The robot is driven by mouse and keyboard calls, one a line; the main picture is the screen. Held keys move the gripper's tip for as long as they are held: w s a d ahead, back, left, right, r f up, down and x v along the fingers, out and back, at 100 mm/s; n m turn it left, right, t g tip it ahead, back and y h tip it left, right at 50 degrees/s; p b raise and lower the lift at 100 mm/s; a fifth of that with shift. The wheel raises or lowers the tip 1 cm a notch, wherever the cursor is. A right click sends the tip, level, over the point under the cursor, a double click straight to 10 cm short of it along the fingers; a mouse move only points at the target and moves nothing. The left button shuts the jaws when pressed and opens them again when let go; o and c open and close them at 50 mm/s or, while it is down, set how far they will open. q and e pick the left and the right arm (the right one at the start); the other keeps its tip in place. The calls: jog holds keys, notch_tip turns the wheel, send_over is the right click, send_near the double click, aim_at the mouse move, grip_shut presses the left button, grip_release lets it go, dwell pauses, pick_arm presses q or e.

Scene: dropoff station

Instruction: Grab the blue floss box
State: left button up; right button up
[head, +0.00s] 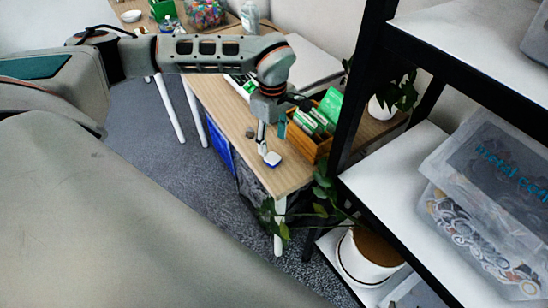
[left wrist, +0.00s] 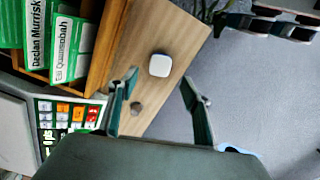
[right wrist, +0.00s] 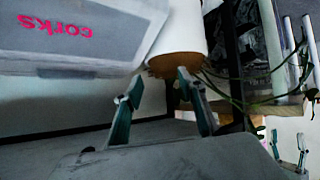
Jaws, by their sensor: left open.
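The floss box is a small rounded box with a white top and a blue edge. It lies on the wooden desk near its front corner in the head view (head: 272,158), and its white top shows in the left wrist view (left wrist: 160,65). My left gripper (head: 267,143) points down over the desk close to the box. In the left wrist view its fingers (left wrist: 160,90) are spread, with the box beyond the tips and nothing between them. My right gripper (right wrist: 160,84) shows only in the right wrist view, with its fingers apart and empty.
A wooden box of green-and-white cards (head: 309,143) stands right of the floss box. A small dark round object (left wrist: 137,108) lies on the desk. A black-framed shelf (head: 362,90) with clear bins stands at the right.

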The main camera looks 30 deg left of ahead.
aim_at(275, 159)
pick_arm(q)
jog(key=f, duration=0.6)
jog(key=shift+s+d+f, duration=0.1)
jog(key=shift+d+f, duration=0.25)
jog(key=shift+d, duration=0.05)
jog(key=c, duration=0.8)
